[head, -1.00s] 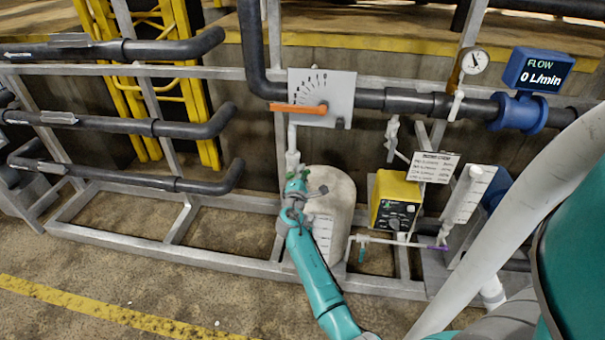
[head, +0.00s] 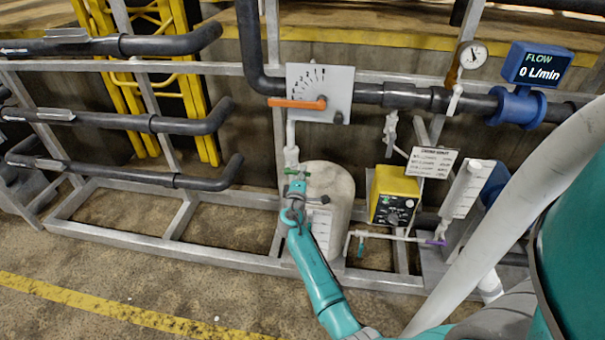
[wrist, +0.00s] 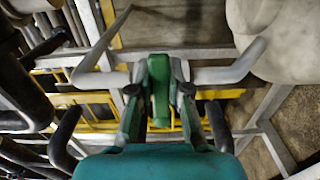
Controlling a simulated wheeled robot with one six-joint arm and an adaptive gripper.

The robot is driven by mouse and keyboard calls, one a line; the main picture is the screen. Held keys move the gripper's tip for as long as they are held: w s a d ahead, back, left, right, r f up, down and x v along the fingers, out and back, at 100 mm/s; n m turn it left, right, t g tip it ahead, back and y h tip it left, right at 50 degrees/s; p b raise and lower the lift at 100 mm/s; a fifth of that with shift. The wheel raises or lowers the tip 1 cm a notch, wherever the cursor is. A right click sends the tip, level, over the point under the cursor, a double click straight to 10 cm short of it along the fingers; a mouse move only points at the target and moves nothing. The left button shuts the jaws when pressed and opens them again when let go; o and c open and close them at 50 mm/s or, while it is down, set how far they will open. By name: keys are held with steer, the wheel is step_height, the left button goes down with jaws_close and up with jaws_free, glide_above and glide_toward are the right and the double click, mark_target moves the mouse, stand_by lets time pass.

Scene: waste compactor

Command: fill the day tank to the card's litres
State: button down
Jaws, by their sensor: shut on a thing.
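The day tank (head: 340,182) looks like the pale beige rounded vessel with a white scale (head: 322,228) on its front. A white pipe comes down to a small green-handled valve (head: 296,171) at its upper left. My gripper (head: 296,188) is at this valve, in front of the tank. In the wrist view, my gripper's dark fingers (wrist: 160,98) are shut on the green handle (wrist: 158,75), with grey pipe on both sides. The white card (head: 432,162) hangs right of the tank; its print is too small to read. The flow display (head: 541,68) reads 0 L/min.
An orange lever (head: 297,103) lies level across a marked plate above the tank. A yellow box (head: 392,195) and a white scaled cylinder (head: 467,190) stand to the right. A pressure gauge (head: 473,55) is above. Dark pipes and a grey frame run left; the front floor is open.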

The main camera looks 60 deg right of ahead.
steer(key=c, duration=1.1)
jaws_free()
steer(key=v, duration=1.2)
steer(key=shift+f, duration=0.1)
steer(key=shift+s, duration=0.1)
